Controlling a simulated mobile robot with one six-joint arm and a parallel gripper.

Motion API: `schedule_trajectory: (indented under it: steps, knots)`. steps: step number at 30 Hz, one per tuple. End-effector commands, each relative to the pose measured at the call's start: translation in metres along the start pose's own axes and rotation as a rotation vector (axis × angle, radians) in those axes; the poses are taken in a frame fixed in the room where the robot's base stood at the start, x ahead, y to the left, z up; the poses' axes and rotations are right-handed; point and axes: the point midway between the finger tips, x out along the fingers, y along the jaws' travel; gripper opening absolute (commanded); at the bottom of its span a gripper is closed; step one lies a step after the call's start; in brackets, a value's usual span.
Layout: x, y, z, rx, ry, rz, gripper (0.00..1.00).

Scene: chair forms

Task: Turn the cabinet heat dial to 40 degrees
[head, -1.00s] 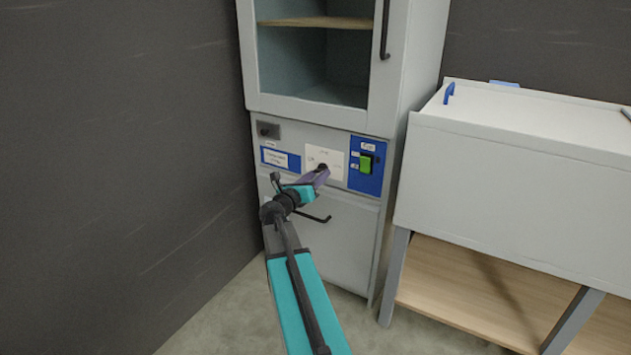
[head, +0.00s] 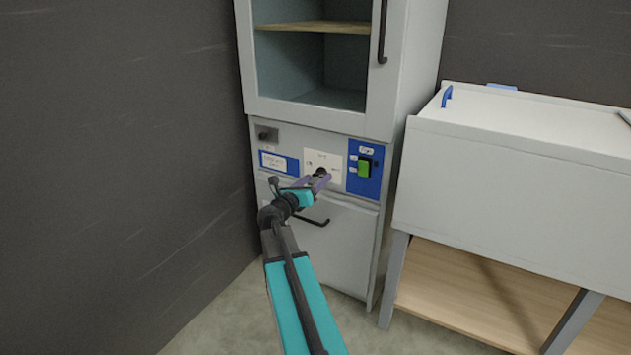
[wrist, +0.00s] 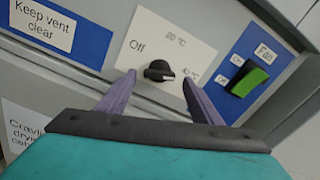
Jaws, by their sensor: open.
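The black heat dial (head: 320,171) sits on a white plate (head: 323,159) on the cabinet's control panel. In the wrist view the dial (wrist: 159,71) is small, with "Off" at its upper left, a 20 °C mark above and a 40 °C mark to its right. I cannot tell its exact setting. My gripper (head: 318,180) is at the panel. In the wrist view my gripper (wrist: 157,86) is open, its purple fingers on either side of the dial, with gaps showing. Its fingertips are close to the plate; contact is not clear.
A green fan switch (wrist: 249,82) on a blue plate is just right of the dial. A black door handle (head: 312,222) is below my gripper. A white bench (head: 520,140) stands to the right.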

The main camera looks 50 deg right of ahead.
Motion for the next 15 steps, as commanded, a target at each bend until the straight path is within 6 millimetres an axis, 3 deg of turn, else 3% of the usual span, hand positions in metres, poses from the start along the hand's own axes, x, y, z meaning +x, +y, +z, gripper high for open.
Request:
schedule_trajectory:
  steps: [15]
  knots:
    - [-0.060,-0.002,0.001,-0.001,0.000,0.001,0.59]
